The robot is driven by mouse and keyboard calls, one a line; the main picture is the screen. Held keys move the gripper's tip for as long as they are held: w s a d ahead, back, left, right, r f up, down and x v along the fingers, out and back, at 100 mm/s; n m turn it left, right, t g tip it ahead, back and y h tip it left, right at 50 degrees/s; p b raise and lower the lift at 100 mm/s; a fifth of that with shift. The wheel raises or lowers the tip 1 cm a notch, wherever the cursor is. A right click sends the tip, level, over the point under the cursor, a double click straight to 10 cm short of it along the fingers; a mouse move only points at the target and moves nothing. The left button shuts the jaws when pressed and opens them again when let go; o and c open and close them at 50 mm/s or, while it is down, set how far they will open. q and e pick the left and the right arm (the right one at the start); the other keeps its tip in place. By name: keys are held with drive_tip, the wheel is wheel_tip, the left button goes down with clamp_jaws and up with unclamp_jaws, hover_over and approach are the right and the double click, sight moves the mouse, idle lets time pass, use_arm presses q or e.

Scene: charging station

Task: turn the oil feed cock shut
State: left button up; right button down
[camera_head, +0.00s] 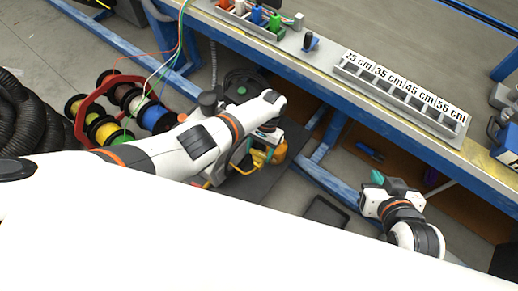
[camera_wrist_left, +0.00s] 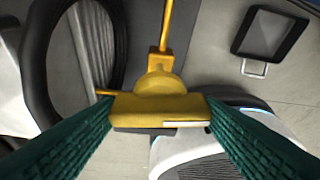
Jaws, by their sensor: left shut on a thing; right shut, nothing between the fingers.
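The oil feed cock (camera_wrist_left: 158,84) is yellow, with a thin yellow rod running up from it in the left wrist view. Its wide bar handle lies crosswise to that rod. My left gripper (camera_wrist_left: 158,112) is shut on this handle, one teal finger at each end. In the head view my left arm reaches down beside the bench, and yellow parts (camera_head: 259,157) show below its wrist; the arm hides much there. My right gripper (camera_head: 377,178) is shut and empty, apart from the cock at the lower right.
The workbench (camera_head: 318,78) with blue legs runs across the top right. Cable spools (camera_head: 100,133) and a black corrugated hose (camera_head: 30,110) stand at the left. A dark tray (camera_head: 326,212) lies on the floor between my grippers. A black hose (camera_wrist_left: 40,70) curves left of the cock.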

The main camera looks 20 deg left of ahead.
use_arm(q)
drive_tip(key=shift+m+y, duration=0.3)
drive_tip(key=shift+m, duration=0.5)
use_arm(e)
drive_tip(key=shift+s+d+f+g, duration=0.15)
drive_tip(key=shift+s+f+g, duration=0.15)
drive_tip(key=shift+s+f, duration=0.1)
drive_tip(key=shift+s+r, duration=0.1)
use_arm(q)
drive_tip(key=o, duration=1)
